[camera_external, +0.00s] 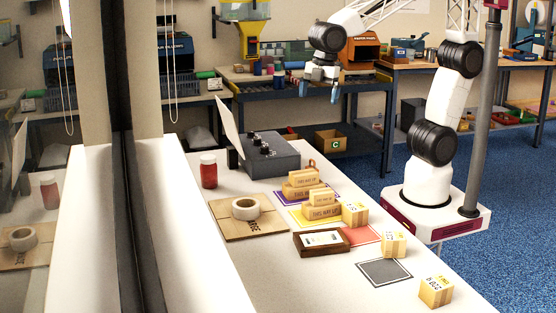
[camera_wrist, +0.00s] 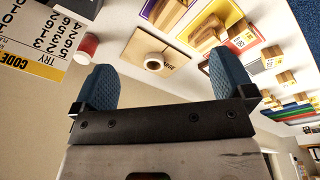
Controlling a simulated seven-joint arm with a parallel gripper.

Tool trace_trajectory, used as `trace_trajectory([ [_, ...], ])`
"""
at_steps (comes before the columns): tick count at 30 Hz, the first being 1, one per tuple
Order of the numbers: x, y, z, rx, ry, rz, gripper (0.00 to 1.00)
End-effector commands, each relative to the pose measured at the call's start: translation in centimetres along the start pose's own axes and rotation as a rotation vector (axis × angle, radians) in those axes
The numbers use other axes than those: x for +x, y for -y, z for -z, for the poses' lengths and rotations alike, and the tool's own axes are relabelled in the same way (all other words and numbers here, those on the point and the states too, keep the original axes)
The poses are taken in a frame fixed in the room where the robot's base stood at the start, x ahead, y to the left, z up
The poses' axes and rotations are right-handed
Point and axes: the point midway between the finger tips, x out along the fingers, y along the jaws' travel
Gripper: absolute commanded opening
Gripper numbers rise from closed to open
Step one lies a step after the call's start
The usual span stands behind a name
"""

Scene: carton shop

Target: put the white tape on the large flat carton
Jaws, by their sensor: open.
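The white tape (camera_external: 246,208) is a cream-white roll lying flat on the large flat carton (camera_external: 222,228), a brown sheet marked "LARGE". In the wrist view the tape (camera_wrist: 154,62) again lies on the carton (camera_wrist: 134,47), between my fingers in the picture but far beyond them. My gripper (camera_external: 319,88) has blue fingers spread apart with nothing between them. It is raised high above the table, well away from the tape, toward the back right.
A red jar (camera_external: 208,170) and a grey box with knobs (camera_external: 268,155) stand behind the carton. Stamps, wooden blocks, a brown framed box (camera_external: 321,241) and coloured mats lie to the right. A glossy panel at left reflects the tape and carton.

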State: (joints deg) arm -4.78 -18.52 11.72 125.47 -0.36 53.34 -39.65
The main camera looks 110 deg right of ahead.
Motion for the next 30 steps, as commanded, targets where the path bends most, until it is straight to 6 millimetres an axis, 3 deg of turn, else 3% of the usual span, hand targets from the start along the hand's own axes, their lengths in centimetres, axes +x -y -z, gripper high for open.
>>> trace_trajectory([
  [7, -1.7, 3.6, -6.5, 0.276, -0.027, -0.025, 1.0],
  [18, -1.8, 9.0, -14.8, 0.664, -0.067, -0.047, 1.0],
  [24, -1.5, 10.6, -17.0, 0.775, -0.08, -0.051, 1.0],
  [30, -1.4, 10.9, -17.4, 0.799, -0.082, -0.051, 1.0],
])
